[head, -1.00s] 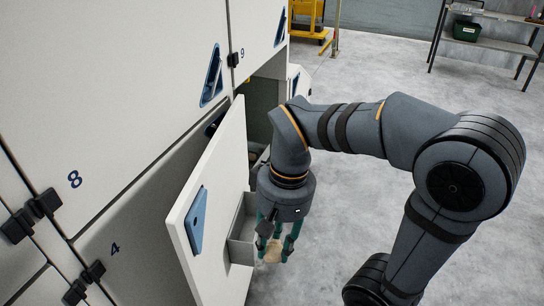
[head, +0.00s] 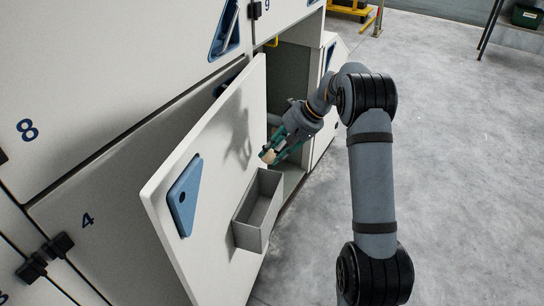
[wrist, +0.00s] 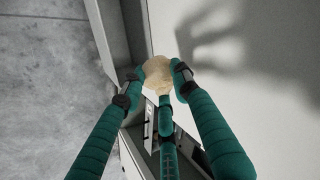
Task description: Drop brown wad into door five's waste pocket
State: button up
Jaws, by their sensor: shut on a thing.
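A pale tan-brown wad (head: 268,157) is pinched in the green fingertips of my gripper (head: 272,151). In the wrist view the wad (wrist: 158,73) sits between the fingertips (wrist: 157,78), in front of the white door panel. The gripper is beside the inner face of the open white door (head: 215,170), tilted down toward it, and casts a shadow on it. A grey open-topped waste pocket (head: 258,212) is fixed low on this door. It looks empty. The wad is above the pocket's far end, apart from it. The open door's number does not show.
The open compartment (head: 300,75) lies behind the gripper. A blue triangular handle plate (head: 184,195) is on the open door.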

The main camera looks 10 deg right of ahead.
notch_tip(320, 180, down, 6)
jog(key=b, duration=0.4)
jog(key=shift+f, duration=0.2)
jog(key=o, duration=0.8)
jog(key=shift+o, duration=0.3)
jog(key=shift+d+r, duration=0.1)
jog(key=v, duration=1.1)
jog(key=shift+d+r, duration=0.2)
jog(key=shift+r, duration=0.15)
